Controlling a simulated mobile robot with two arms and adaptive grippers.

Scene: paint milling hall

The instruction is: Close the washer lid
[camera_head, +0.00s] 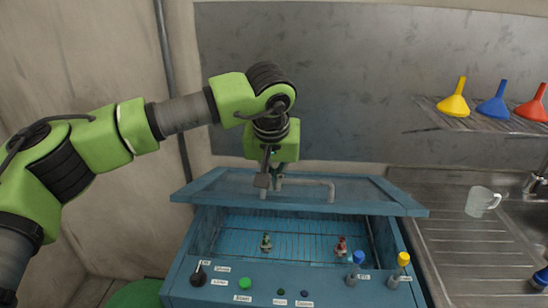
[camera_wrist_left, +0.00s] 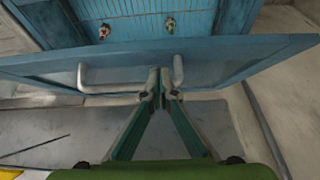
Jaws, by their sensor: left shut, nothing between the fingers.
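The blue washer (camera_head: 205,250) stands in the lower middle of the head view. Its framed lid (camera_head: 375,197) is raised and seen at a shallow angle, with the basin open below it. The lid also crosses the left wrist view (camera_wrist_left: 220,73). A grey bar handle (camera_head: 320,183) runs along the lid; it also shows in the left wrist view (camera_wrist_left: 110,86). My left gripper (camera_head: 268,182) is shut and empty at one end of the handle. Its fingertips show close to the handle in the left wrist view (camera_wrist_left: 161,92); whether they touch is unclear.
Two small valves, green (camera_head: 266,242) and red (camera_head: 341,246), are inside the washer. Knobs and buttons line its front panel (camera_head: 270,297). A steel sink counter with a clear jug (camera_head: 481,201) stands right. Yellow, blue and red funnels sit on a rack (camera_head: 480,123) above.

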